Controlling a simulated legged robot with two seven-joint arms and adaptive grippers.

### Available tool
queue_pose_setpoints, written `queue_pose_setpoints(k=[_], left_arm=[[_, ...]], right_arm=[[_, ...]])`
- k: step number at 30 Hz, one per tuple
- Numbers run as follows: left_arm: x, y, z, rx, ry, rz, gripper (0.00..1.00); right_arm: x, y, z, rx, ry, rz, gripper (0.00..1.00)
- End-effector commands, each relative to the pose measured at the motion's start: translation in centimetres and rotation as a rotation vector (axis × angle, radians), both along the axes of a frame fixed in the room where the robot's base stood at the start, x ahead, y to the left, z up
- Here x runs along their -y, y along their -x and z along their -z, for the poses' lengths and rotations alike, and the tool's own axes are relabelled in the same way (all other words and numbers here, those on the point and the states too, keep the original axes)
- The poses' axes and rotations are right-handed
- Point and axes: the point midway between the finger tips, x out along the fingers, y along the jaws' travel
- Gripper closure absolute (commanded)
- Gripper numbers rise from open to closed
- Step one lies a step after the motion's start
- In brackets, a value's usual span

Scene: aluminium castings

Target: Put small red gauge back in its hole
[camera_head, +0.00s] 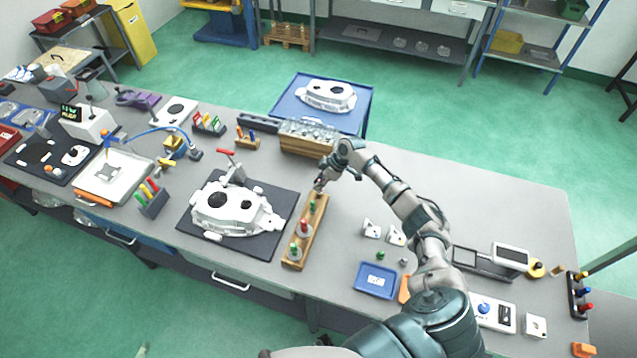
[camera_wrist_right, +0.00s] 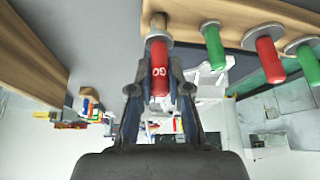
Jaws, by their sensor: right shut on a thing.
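My right gripper (camera_head: 321,184) is at the far end of the wooden gauge rack (camera_head: 292,264). In the right wrist view the gripper (camera_wrist_right: 159,98) is shut on a small red gauge (camera_wrist_right: 160,70) with white lettering on its handle and a grey round flange. The held gauge is at the end of the rack (camera_wrist_right: 215,12), in line with the others; I cannot tell whether its pin is in a hole. The rack holds a green gauge (camera_wrist_right: 214,47), a larger red gauge (camera_wrist_right: 269,60) and another green gauge (camera_wrist_right: 308,62). My left gripper is not in view.
A white casting (camera_head: 232,208) lies on a dark mat (camera_head: 262,247) left of the rack. A wooden-based block (camera_head: 303,145) stands behind the gripper. A blue tray (camera_head: 376,281) and small white parts (camera_head: 371,228) lie to the right.

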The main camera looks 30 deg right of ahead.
Motion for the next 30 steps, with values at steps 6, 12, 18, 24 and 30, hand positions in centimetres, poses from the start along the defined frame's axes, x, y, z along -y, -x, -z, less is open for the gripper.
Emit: queue_pose_setpoints(k=[6,12,18,24,30], left_arm=[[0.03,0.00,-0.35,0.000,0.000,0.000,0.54],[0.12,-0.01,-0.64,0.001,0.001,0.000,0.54],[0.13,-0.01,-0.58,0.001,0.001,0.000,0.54],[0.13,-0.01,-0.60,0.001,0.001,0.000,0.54],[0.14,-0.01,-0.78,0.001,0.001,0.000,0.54]], right_arm=[[-0.29,0.05,-0.11,0.001,0.003,-0.003,1.00],[-0.70,0.09,-0.15,0.004,0.007,-0.005,1.00],[-0.64,0.10,-0.06,0.004,0.006,-0.004,1.00],[-0.50,0.10,-0.02,0.003,0.006,-0.004,1.00],[-0.38,0.12,-0.05,0.004,0.005,-0.003,1.00]])
